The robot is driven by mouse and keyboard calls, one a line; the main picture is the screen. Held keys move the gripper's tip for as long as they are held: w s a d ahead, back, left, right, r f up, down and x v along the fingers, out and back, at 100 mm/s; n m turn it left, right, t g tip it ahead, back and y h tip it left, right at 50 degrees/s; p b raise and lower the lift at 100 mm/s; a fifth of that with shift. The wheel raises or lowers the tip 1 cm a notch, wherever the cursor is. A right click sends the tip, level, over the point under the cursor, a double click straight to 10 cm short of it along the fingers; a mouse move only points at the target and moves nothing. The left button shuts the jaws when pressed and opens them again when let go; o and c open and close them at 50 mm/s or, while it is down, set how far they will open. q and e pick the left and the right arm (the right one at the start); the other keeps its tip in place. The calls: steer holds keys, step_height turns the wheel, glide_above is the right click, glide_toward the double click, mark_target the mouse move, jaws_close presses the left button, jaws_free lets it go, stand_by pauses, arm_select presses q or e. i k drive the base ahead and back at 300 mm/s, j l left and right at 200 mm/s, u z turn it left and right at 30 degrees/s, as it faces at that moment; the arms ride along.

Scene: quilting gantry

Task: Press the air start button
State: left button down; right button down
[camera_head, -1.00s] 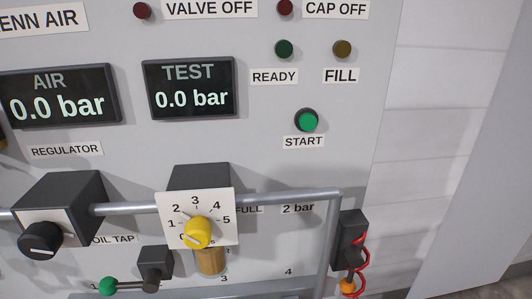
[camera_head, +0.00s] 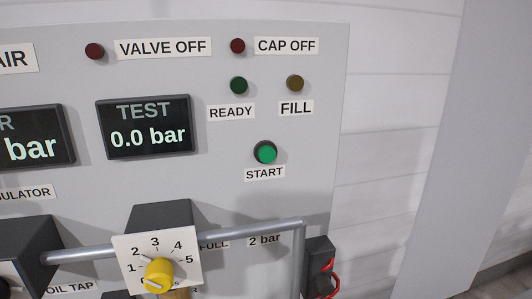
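The green start button (camera_head: 265,152) sits in a dark ring on the grey panel (camera_head: 310,140), right of the middle of its upper part. A white START label (camera_head: 264,174) is just below it. Nothing touches or covers the button. Neither of my grippers shows in the head view.
A grey rail (camera_head: 200,243) crosses in front of the panel below the button. A box with a yellow knob (camera_head: 158,275) stands out at the lower left. The TEST display (camera_head: 145,126) reads 0.0 bar. A dark block (camera_head: 319,265) with red coiled cord is at the rail's right end.

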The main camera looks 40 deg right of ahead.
mark_target(267, 154)
steer(key=k+j, duration=0.1)
steer(key=j, duration=0.3)
steer(key=k+j, duration=0.15)
steer(key=j, duration=0.2)
steer(key=k+j+u, duration=0.1)
steer(key=k+j, duration=0.25)
steer(key=k, duration=0.15)
steer(key=k+j, duration=0.45)
steer(key=k+l, duration=0.35)
steer(key=l, duration=0.2)
steer(key=k+l+u, duration=0.15)
steer(key=k+l, duration=0.2)
steer(key=l, duration=0.2)
